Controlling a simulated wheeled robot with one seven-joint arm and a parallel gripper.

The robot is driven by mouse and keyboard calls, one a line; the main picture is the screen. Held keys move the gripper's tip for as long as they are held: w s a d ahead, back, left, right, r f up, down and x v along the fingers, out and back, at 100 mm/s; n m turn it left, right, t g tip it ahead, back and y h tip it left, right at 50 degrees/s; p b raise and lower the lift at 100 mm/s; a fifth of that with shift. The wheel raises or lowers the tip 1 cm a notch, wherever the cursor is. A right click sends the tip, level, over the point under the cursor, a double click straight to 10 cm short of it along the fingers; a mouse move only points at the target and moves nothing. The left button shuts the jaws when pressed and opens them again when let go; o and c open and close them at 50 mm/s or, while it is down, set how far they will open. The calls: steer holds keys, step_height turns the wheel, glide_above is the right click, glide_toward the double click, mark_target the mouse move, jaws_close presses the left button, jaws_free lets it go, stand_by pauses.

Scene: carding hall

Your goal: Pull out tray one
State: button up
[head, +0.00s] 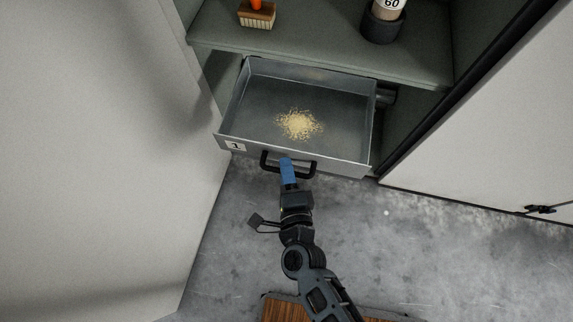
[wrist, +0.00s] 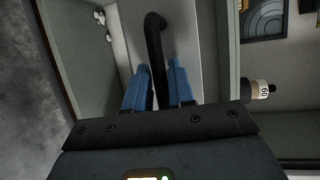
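Tray one is a grey metal drawer (head: 345,158) with a white label marked 1 on its front. It stands partly out of the lower opening of a cabinet, with a small heap of pale yellow bits (head: 298,124) on its floor. Its black bar handle (head: 312,171) is on the front; the handle also shows in the wrist view (wrist: 155,35). My gripper (head: 287,165) is at the handle, and in the wrist view its blue fingers (wrist: 159,85) lie one on each side of the bar, closed on it. The tray's back end is partly under the shelf.
The shelf (head: 320,48) above holds a brush (head: 257,15) and a dark holder (head: 382,26) with a bottle marked 60. A pale door or panel (head: 100,130) stands at left, another (head: 490,110) at right.

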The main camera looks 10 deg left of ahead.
steer(key=shift+o, duration=1.4)
steer(key=v, duration=0.8)
steer(key=shift+p, duration=0.35)
steer(key=s+d+r+n+h, duration=0.3)
steer(key=s+d+r+n, duration=0.5)
steer(key=d+r, duration=0.45)
steer(key=s+d+r+n+h, duration=0.3)
steer(key=s+d+r+n, duration=0.4)
steer(key=s+d+r, duration=0.5)
step_height(320, 180, up, 17)
steer(key=w+p, duration=0.2)
steer(key=p, duration=1.4)
steer(key=shift+a, duration=0.4)
steer(key=shift+w+a+r, duration=0.1)
